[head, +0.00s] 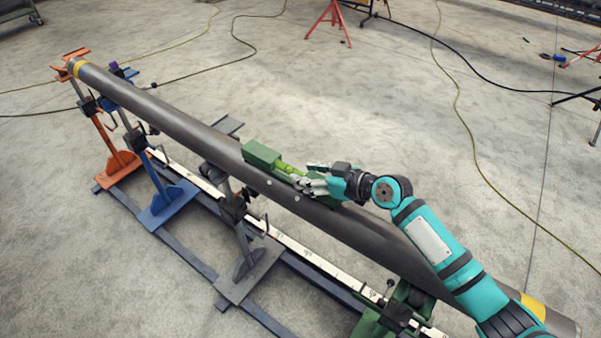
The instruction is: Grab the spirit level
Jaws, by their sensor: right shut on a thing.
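The green spirit level (262,155) lies along the top of the long grey pipe (190,128), near the middle of the head view. My right gripper (306,181) is at the level's right part, with its fingers closed around it. The fingers hide some of that part of the level. The level appears to rest on the pipe, though I cannot tell whether it touches all along. My left gripper is not in view.
The pipe rests on orange (118,160), blue (160,195), grey (245,265) and green (400,310) stands along a floor rail. Cables (455,95) cross the concrete floor. A red stand (328,20) is at the back. The floor at right is mostly clear.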

